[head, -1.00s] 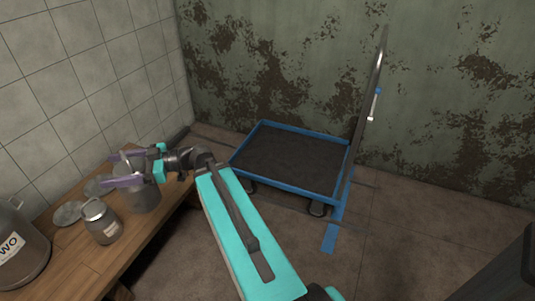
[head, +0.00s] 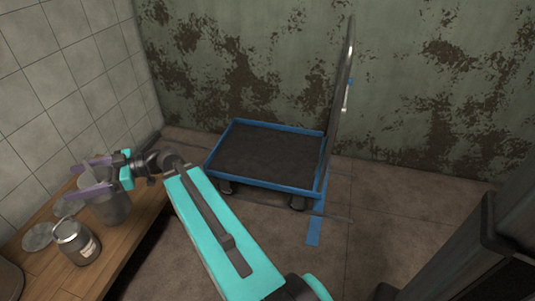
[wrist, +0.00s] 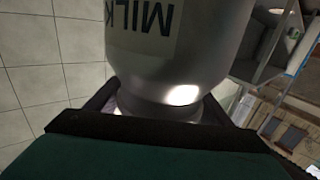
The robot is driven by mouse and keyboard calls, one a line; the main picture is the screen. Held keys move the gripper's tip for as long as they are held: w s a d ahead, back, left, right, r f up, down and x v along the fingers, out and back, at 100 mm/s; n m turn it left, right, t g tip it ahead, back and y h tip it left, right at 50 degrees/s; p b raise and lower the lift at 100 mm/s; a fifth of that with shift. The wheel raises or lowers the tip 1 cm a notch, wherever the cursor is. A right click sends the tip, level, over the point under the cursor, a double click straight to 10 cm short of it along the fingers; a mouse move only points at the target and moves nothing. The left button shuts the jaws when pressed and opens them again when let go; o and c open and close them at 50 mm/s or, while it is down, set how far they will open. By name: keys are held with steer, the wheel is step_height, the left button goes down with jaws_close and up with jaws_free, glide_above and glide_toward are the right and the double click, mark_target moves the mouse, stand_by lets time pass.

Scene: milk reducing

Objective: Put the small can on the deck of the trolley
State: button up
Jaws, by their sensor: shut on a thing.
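My gripper (head: 95,177) is shut on a grey metal can (head: 112,210) at the left, over the wooden table. The wrist view shows the held can (wrist: 180,65) close up, with a MILK label upside down in the picture. I cannot tell whether its base touches the table. Another grey can (head: 76,243), shorter and with a pale label, stands on the table in front of it. The trolley (head: 317,190) stands on the floor to the right of the gripper, with a bare dark deck (head: 265,155), a blue rim and an upright metal handle at its right end.
The wooden table (head: 125,240) runs along the tiled wall. Grey discs (head: 40,236) lie on it beside the cans. Part of another grey can (head: 8,280) shows at the lower left edge. Blue tape (head: 314,232) marks the floor by the trolley. A rusty wall (head: 240,60) stands behind it.

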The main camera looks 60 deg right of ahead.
steer(key=shift+w+d+r, duration=0.2)
steer(key=shift+d, duration=0.35)
steer(key=d+f+m+t+h+b, duration=0.1)
steer(key=d+m+t+h, duration=0.6)
steer(key=d, duration=1.1)
steer(key=d+f+m+h+b, duration=0.2)
steer(key=d+m+h, duration=0.6)
steer(key=d, duration=1)
steer(key=s+d+f+m+g+h+b, duration=0.1)
steer(key=s+d+f+m+g+h, duration=0.2)
steer(key=s+d+f+h, duration=0.4)
steer(key=s+d+f+m+g+h+b, duration=0.1)
steer(key=s+d+f+m+g+h, duration=0.3)
steer(key=s+d+f+h, duration=0.4)
steer(key=s+d+f, duration=0.2)
steer(key=d+f, duration=0.1)
steer(key=d, duration=0.3)
steer(key=s+d+f, duration=0.3)
steer(key=d, duration=0.2)
steer(key=shift+s+d+m+g, duration=0.15)
steer(key=shift+d+m+g, duration=0.15)
steer(key=shift+d+g, duration=0.1)
steer(key=shift+d, duration=0.1)
